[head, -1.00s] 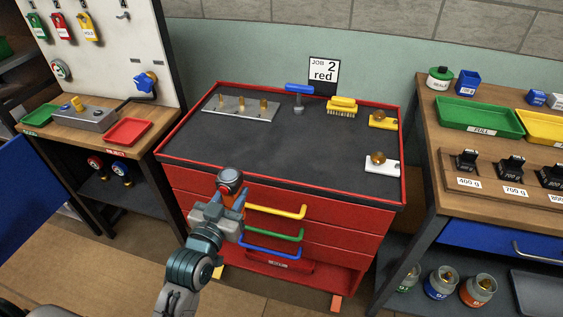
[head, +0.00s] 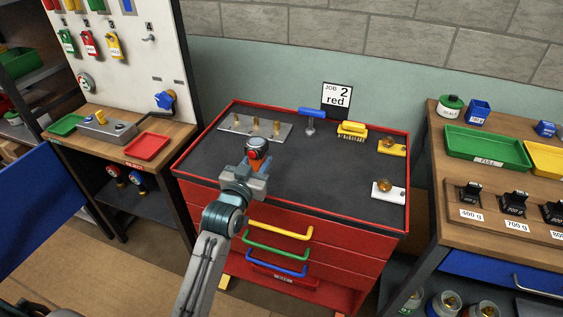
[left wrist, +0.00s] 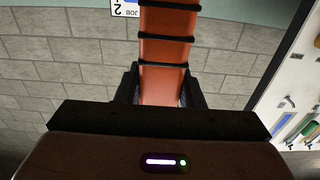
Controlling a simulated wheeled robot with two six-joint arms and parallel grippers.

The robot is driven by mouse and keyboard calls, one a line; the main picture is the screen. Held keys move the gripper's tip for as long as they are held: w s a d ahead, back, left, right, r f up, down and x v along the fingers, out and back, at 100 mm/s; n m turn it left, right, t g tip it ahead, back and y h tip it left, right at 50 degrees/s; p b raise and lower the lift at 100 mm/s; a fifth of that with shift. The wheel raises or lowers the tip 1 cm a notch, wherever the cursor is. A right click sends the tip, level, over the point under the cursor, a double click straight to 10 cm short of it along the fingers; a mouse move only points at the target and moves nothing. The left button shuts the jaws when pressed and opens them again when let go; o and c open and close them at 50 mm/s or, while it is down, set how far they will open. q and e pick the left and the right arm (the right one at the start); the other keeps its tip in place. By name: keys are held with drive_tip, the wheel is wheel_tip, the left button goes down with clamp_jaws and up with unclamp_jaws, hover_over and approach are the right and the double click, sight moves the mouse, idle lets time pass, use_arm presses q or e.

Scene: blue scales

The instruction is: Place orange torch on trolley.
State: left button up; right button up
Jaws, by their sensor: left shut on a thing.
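My left gripper (head: 253,171) is shut on the orange torch (head: 257,151), whose dark round end with a pale lens faces up. In the left wrist view the torch (left wrist: 166,60) shows as an orange body with black rings between the fingers. In the head view the gripper and torch appear over the front left part of the red trolley's dark top (head: 318,178). The torch seems held above the top; the gap cannot be judged exactly. My right gripper is not in view.
On the trolley stand a grey plate with brass pegs (head: 254,128), a blue-handled tool (head: 311,115), a yellow brush (head: 352,130) and two small blocks with brass knobs (head: 391,147) (head: 387,190).

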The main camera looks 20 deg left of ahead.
use_arm(q)
drive_tip(key=w+d+f+p, duration=0.2)
drive_tip(key=w+d+f, duration=0.2)
drive_tip(key=w+d, duration=0.1)
idle(0.4)
drive_tip(key=shift+w+f, duration=0.1)
drive_tip(key=shift+f, duration=0.1)
drive_tip(key=o, duration=1.2)
